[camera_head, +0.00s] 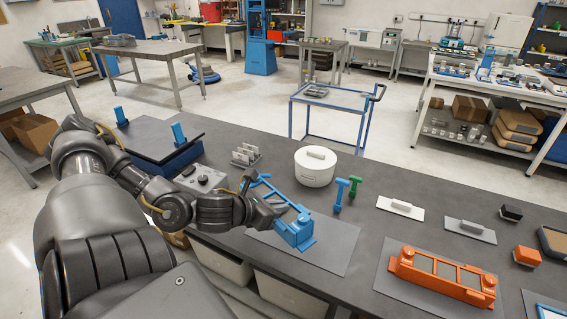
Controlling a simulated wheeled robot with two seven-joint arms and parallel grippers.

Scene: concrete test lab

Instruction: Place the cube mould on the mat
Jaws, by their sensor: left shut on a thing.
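A blue cube mould (298,233), a long frame with crossbars, is tilted, with its near end low over a flat grey mat (338,244) on the dark bench. My left gripper (280,209) is shut on the blue mould, at its side. The gripper and wrist hide part of the mould. I cannot tell whether its lower end touches the mat. A similar orange mould (442,274) lies on another grey mat (392,284) to the right. My right gripper is not in view.
A white round pot (315,168) stands behind the mat, with a blue tool (340,193) and a green tool (354,187) beside it. A control box (199,178) and a rack (245,156) stand at the back left. White (400,207) and grey plates (470,230) lie to the right.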

